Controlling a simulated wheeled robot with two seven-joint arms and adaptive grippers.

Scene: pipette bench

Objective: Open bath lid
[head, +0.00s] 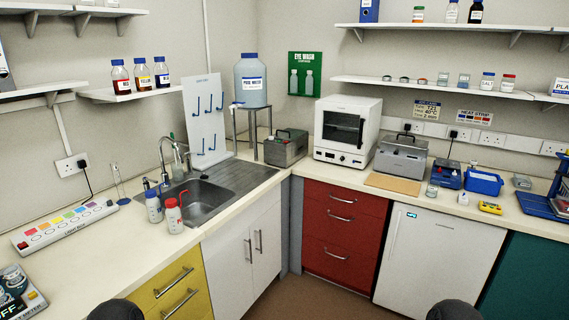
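A silver metal bath (398,163) stands on the right-hand counter, to the right of the white oven. Its flat lid (404,144) looks closed, with a dark handle on it. A grey-green box (284,152) with a dark handle on top stands in the corner, left of the oven; it also looks closed. No label on either one is readable. Only dark rounded parts of my own arms show at the bottom edge. Neither gripper is in view.
A white oven (333,153) stands left of the bath. A brown board (393,184) lies before the bath. A blue device (446,174) and blue tray (483,182) are to its right. A sink (198,198) and two bottles stand on the left counter. The floor between counters is clear.

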